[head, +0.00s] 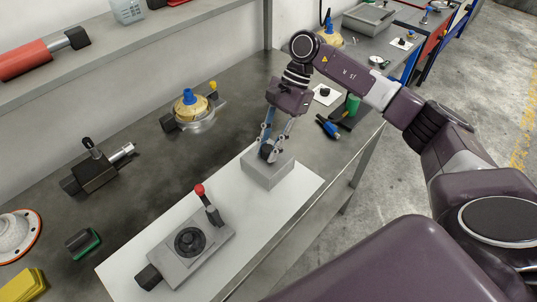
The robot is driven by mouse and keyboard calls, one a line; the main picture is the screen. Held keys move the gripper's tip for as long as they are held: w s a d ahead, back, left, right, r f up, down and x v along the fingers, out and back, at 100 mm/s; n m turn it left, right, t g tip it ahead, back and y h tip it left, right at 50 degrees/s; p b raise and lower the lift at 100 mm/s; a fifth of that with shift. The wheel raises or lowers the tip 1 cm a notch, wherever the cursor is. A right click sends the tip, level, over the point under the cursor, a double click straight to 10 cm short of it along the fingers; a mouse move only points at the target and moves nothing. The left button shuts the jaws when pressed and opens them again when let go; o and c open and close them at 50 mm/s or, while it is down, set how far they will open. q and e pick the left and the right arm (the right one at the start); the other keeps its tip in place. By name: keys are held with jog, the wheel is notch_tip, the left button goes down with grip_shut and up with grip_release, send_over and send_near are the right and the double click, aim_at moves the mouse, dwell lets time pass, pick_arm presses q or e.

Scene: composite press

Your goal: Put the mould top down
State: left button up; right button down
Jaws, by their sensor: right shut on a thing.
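A grey rectangular block (269,173), which looks like the mould with its top, is at the far end of the white mat (311,183). My right gripper (269,152) reaches down from above and is shut on the dark handle of the mould top. The fingers hide most of the handle. The block appears level. I cannot tell whether the top touches what is under it. My left gripper is not in view.
A grey press device (187,247) with a black round plate and a red-knobbed lever (199,190) stands on the near part of the mat. A yellow and blue-topped device (192,108) stands behind. Blue-handled tools (328,127) lie to the right. The mat between press and block is clear.

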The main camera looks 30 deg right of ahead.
notch_tip(320, 180, down, 4)
jog(key=shift+a+r+p, duration=0.1)
jog(key=shift+p, duration=0.5)
jog(key=shift+f, duration=0.35)
jog(key=shift+f, duration=0.1)
jog(key=shift+f+b, duration=0.15)
jog(key=shift+b, duration=0.15)
jog(key=c, duration=1.7)
grip_release()
jog(key=shift+r, duration=0.2)
